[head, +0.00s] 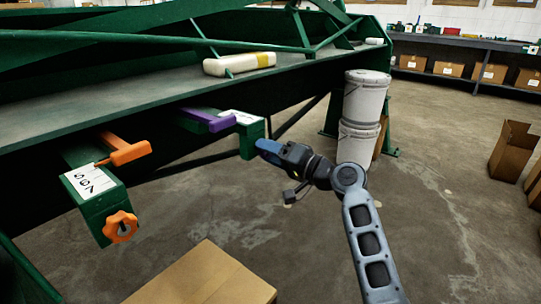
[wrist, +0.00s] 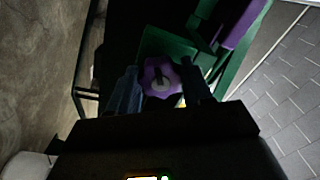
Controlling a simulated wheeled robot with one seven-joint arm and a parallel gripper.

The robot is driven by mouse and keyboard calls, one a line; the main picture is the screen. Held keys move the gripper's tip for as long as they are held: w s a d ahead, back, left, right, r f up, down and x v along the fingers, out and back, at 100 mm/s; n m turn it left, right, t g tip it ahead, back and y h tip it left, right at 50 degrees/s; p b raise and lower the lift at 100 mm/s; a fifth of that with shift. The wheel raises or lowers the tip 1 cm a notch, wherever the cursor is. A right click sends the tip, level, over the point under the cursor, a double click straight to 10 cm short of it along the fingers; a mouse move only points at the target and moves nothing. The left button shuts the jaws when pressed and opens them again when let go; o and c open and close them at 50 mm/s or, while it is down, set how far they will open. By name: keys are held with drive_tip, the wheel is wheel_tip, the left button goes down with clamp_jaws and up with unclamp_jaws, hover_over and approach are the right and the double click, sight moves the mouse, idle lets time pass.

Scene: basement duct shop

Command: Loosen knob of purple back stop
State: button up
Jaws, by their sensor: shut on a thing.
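The purple back stop (head: 208,120) sits on a green arm (head: 250,137) with a white scale, on the machine's front edge. In the wrist view, its purple bar (wrist: 243,25) shows at the upper right. The purple lobed knob (wrist: 161,73) on the green arm's end lies between my blue fingers, with its middle showing; in the head view it is hidden behind my gripper. My gripper (head: 262,146) is shut on the knob at the arm's end, and it also shows in the wrist view (wrist: 161,88).
An orange back stop (head: 126,152) with an orange knob (head: 120,227) stands at the left. A cardboard box (head: 205,277) is at the bottom. Stacked white buckets (head: 363,99) stand behind my gripper. A pale bottle (head: 240,64) lies on the machine.

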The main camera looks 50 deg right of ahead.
drive_tip(key=shift+f, duration=0.1)
drive_tip(key=o, duration=1)
drive_tip(key=s, duration=0.7)
drive_tip(key=shift+s+p, duration=0.4)
